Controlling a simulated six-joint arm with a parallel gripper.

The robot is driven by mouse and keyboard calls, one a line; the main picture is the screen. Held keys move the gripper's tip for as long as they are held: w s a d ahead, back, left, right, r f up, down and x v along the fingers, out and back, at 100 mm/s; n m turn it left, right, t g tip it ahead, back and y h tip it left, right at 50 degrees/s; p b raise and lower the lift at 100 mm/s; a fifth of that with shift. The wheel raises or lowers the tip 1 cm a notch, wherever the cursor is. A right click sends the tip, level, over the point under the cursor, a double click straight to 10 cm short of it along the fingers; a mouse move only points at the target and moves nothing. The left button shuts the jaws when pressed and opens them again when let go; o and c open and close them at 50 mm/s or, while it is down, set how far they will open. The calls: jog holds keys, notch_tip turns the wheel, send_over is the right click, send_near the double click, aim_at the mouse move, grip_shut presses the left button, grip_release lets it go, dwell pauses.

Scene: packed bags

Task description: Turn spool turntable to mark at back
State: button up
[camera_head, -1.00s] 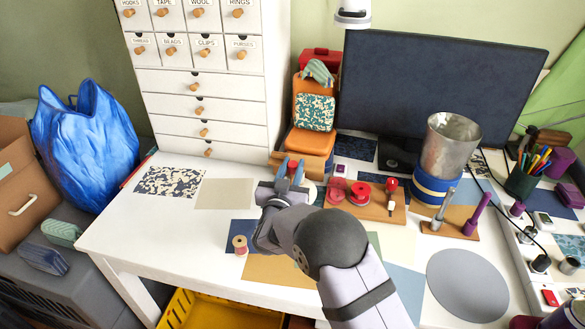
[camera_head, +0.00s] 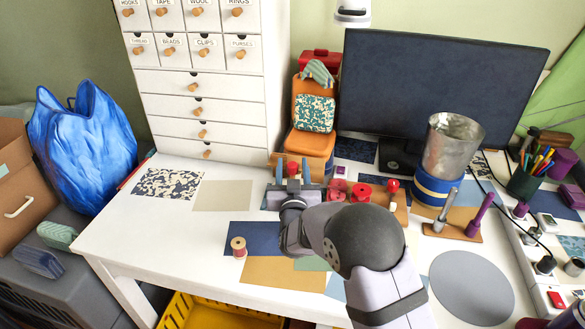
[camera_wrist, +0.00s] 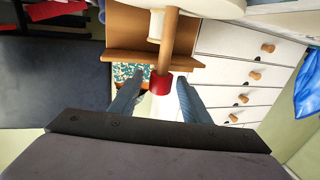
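My gripper (camera_head: 292,172) is over the back of the white desk, in front of the drawer cabinet, with its two blue-grey fingers apart. In the wrist view, the open gripper (camera_wrist: 158,90) has a wooden post with a red end (camera_wrist: 160,84) between the fingers. Gaps seem to show on both sides of the red end. A pale round disc edge (camera_wrist: 212,7) lies at the top of the wrist view, probably part of the spool turntable. My gripper and wrist hide most of the turntable in the head view. I cannot make out the mark.
Red spools (camera_head: 360,192) stand on a board just right of my gripper. A wooden thread spool (camera_head: 238,246) stands front left. The orange bag (camera_head: 309,143) and monitor (camera_head: 440,90) are behind. A metal can (camera_head: 452,148) stands right.

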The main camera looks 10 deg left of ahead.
jog(key=shift+s+f, duration=0.1)
jog(key=shift+s, duration=0.2)
jog(key=v, duration=0.6)
jog(key=shift+s+b, duration=0.4)
jog(key=shift+d, duration=0.15)
jog(key=s+d+f+g+p, duration=0.1)
jog(key=s+d+g, duration=0.1)
jog(key=d, duration=0.1)
jog(key=s+d+f+g+p, duration=0.1)
jog(key=s+d+g, duration=0.1)
jog(key=g, duration=0.1)
jog(key=s+d+f+n+g+h+p, duration=0.1)
jog(key=s+d+f+g, duration=0.1)
jog(key=d, duration=0.1)
jog(key=shift+s+d+f+g, duration=0.1)
jog(key=shift+s+d+g, duration=0.15)
jog(key=shift+d+g, duration=0.15)
jog(key=s+d+f+g+h+p, duration=0.1)
jog(key=s+d+g, duration=0.3)
jog(key=s+d, duration=0.5)
jog(key=s+d+f+g+h, duration=0.2)
jog(key=s+d+g, duration=0.35)
jog(key=s, duration=0.75)
jog(key=s+d+f+m+b, duration=0.2)
jog(key=d+f+m+b, duration=0.2)
jog(key=d+f+b, duration=0.15)
notch_tip(320, 180, up, 21)
jog(key=p, duration=2.1)
jog(key=shift+w+p, duration=0.2)
jog(key=shift+p, duration=0.15)
